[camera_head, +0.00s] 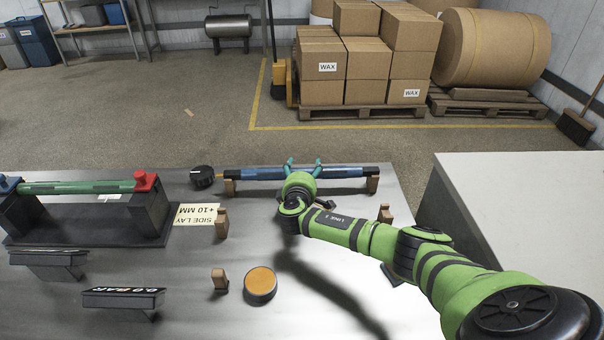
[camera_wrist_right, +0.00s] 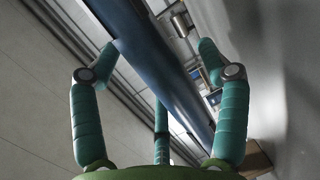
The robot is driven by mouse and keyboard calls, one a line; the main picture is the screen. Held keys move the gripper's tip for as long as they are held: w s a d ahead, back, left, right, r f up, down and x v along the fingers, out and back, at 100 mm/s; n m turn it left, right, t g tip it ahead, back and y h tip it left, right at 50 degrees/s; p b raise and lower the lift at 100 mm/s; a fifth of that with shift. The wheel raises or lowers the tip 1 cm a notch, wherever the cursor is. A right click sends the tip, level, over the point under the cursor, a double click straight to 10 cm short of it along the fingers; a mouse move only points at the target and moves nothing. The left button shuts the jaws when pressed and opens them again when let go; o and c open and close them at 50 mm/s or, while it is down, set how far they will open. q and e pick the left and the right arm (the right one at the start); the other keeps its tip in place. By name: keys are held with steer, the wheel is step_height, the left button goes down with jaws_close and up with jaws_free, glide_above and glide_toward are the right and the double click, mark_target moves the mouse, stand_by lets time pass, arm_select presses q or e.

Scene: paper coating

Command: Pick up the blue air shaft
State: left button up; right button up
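The blue air shaft (camera_head: 262,173) lies level at the back of the grey table, its ends on small wooden rests (camera_head: 230,185) (camera_head: 373,182). My right gripper (camera_head: 303,164) is at the middle of the shaft. In the right wrist view the shaft (camera_wrist_right: 160,70) runs diagonally between the teal fingers of this gripper (camera_wrist_right: 158,50). The fingers are spread, with a clear gap between the shaft and the right fingertip. The left fingertip overlaps the shaft's edge in the picture; I cannot tell whether it touches. My left gripper is out of view.
A green shaft (camera_head: 75,187) sits in a dark stand with red and blue end caps at left. A black round part (camera_head: 202,177) stands near the shaft's left end. Wooden blocks (camera_head: 221,223) and an orange-topped disc (camera_head: 260,284) stand nearer. A pale counter (camera_head: 520,190) is at right.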

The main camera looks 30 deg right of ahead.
jaws_close()
steer(key=shift+r, duration=0.1)
steer(key=shift+r, duration=0.1)
